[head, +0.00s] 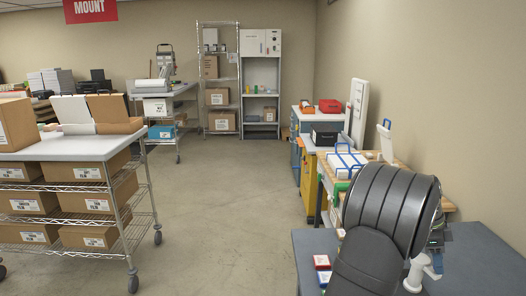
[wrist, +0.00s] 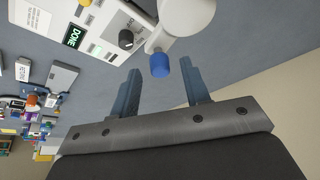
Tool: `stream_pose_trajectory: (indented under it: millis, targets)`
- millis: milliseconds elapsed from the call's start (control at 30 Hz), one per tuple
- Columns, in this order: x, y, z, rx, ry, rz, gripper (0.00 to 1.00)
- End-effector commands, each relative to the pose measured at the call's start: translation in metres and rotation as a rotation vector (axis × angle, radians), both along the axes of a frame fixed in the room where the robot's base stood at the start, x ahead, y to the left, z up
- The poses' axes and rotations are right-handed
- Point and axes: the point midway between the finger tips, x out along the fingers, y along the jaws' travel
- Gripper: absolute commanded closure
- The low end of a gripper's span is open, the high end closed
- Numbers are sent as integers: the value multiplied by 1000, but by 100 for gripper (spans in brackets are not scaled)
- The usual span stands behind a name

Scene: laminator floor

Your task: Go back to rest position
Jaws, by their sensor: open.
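My gripper (wrist: 163,92) shows in the wrist view with its two blue-grey fingers spread apart and nothing between them. A blue knob or cap (wrist: 160,65) on a white machine (wrist: 105,28) lies just beyond the fingertips; I cannot tell the exact gap. The machine carries a black dial (wrist: 126,39) and a lit display (wrist: 75,36) reading DONE. In the head view my dark arm fills the lower right and hides much of the blue-grey table (head: 468,262) there.
Small red-and-white boxes (head: 322,264) sit on the table's left part. A wooden-topped bench (head: 375,157) and a yellow cabinet (head: 309,185) stand behind it along the right wall. A wire cart (head: 132,228) with cartons stands at left. The middle floor (head: 215,205) is clear.

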Motion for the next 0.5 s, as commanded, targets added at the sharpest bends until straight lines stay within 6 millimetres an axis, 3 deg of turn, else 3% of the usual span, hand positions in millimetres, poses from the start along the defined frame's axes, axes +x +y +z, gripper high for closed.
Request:
stream_pose_trajectory:
  millis: [500]
  targets:
    - [19, 31, 85, -2, -3, 0, 57]
